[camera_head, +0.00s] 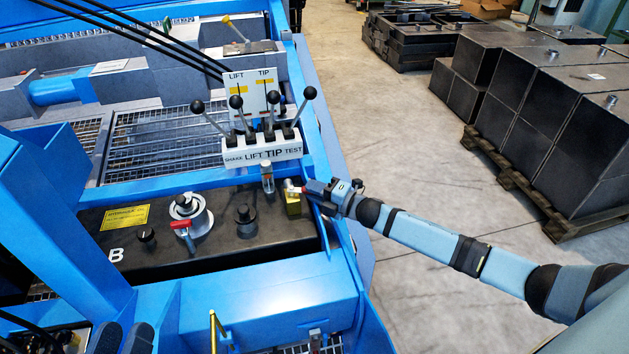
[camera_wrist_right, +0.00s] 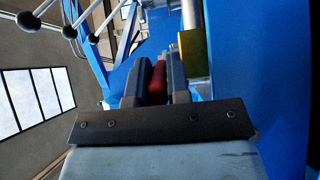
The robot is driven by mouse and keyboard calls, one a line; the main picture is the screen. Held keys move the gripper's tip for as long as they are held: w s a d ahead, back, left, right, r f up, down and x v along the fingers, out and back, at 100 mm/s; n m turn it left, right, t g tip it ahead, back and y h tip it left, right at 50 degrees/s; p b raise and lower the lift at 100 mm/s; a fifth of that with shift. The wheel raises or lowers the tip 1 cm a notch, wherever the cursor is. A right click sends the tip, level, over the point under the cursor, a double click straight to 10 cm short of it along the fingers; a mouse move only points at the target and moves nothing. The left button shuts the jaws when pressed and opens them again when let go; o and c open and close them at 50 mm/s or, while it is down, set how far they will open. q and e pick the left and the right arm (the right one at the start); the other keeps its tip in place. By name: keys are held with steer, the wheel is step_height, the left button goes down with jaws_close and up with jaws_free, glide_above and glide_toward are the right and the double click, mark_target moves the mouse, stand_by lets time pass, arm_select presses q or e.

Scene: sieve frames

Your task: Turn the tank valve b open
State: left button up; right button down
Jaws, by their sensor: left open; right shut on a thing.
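The dark tank marked B (camera_head: 210,262) lies in the blue frame. A small brass-yellow valve body (camera_head: 293,206) stands near its right end; a yellow cylindrical part shows in the right wrist view (camera_wrist_right: 194,52). My right gripper (camera_head: 308,188) is beside the valve body, shut on a red handle (camera_wrist_right: 158,82) that shows between its fingers. The fingers hide most of this handle, so its angle is hard to tell. Two dark finger shapes at the bottom left look like my left gripper (camera_head: 121,340), open, empty and away from the tank.
A red-handled fitting (camera_head: 182,226) and a silver filler cap (camera_head: 186,207) are on the tank top. A lever block (camera_head: 262,150) with ball-topped levers stands behind. The blue frame rail (camera_head: 345,245) runs beside my right arm.

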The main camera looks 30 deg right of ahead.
arm_select(q)
steer(key=shift+a+r+t+p, duration=0.1)
steer(key=shift+r+t+p, duration=0.25)
steer(key=shift+r, duration=0.45)
arm_select(e)
steer(key=shift+s+a+m+t+h, duration=0.2)
steer(key=shift+m+t+h, duration=0.2)
steer(key=shift+h, duration=0.15)
steer(key=shift+s+a+m+t+h, duration=0.15)
steer(key=shift+m+t+h, duration=0.2)
steer(key=shift+h, duration=0.2)
steer(key=c, duration=1.1)
jaws_free()
steer(key=p+v, duration=0.2)
steer(key=v, duration=0.7)
steer(key=shift+r, duration=0.15)
arm_select(q)
steer(key=shift+a+r+n+y+p, duration=0.3)
steer(key=shift+a+y+p, duration=0.15)
steer(key=shift+p, duration=0.15)
arm_select(e)
steer(key=shift+v, duration=2.45)
steer(key=shift+w+d, duration=0.1)
